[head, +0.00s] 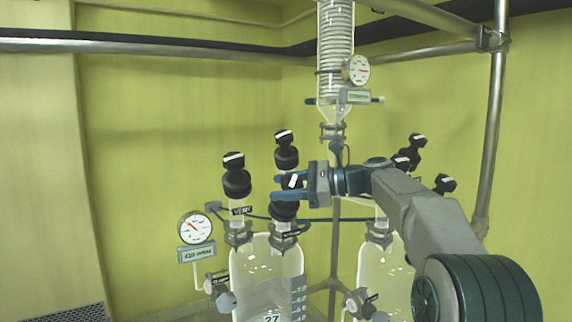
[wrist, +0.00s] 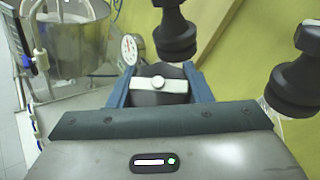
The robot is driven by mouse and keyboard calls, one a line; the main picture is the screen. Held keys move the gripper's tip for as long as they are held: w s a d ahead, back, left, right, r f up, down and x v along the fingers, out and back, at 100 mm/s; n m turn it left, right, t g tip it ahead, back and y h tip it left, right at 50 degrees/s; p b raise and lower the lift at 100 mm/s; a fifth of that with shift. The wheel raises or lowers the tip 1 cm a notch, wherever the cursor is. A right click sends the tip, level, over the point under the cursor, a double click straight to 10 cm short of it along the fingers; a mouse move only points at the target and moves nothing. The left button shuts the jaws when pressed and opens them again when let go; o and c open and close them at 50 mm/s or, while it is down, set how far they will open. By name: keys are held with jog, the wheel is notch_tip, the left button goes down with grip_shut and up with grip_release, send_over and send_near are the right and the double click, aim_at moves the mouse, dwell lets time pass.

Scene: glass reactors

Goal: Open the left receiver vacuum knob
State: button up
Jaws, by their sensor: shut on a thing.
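The left receiver (head: 262,268) is a clear glass vessel with several black knobs on its top. My gripper (head: 290,190) is shut on the front right black knob (head: 284,211) of this receiver, with one blue finger on each side. In the wrist view my gripper (wrist: 158,88) holds the knob (wrist: 150,97) between its blue fingers. A white bar with a round centre runs across the knob's top, from finger to finger. A label below this knob is too small to read for sure; the label by the left knob (head: 236,180) seems to read "VENT".
Another black knob (head: 286,150) stands close behind my gripper. A pressure gauge (head: 195,228) is at the left. A second glass receiver (head: 383,275) with black knobs stands at the right, partly behind my arm. A glass column (head: 335,50) hangs above, and a metal pole (head: 490,130) rises at the right.

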jog(key=n+g+p, duration=0.1)
jog(key=p, duration=0.2)
jog(key=n+g+h+p, duration=0.1)
jog(key=n+g+p, duration=0.1)
jog(key=p, duration=0.1)
jog(key=n+g+p, duration=0.1)
jog(key=p, duration=0.2)
jog(key=shift+s+r+h, duration=0.1)
jog(key=shift+r+h, duration=0.2)
jog(key=shift+r, duration=0.05)
jog(key=shift+s+f+n+g+h+p, duration=0.1)
jog(key=shift+f+n+g+h+p, duration=0.2)
jog(key=shift+n+g+h+p, duration=0.65)
jog(key=shift+s+d+f+n+g+h, duration=0.1)
jog(key=shift+n+g+h, duration=0.3)
jog(key=shift+n, duration=0.3)
jog(key=shift+s+n+g+h, duration=0.1)
jog(key=shift+n+g+h, duration=0.05)
jog(key=shift+n+g, duration=0.4)
jog(key=shift+d+n+h, duration=0.1)
jog(key=shift+n+h, duration=0.2)
jog(key=o, duration=1)
jog(key=shift+w, duration=0.1)
jog(key=shift+f, duration=0.1)
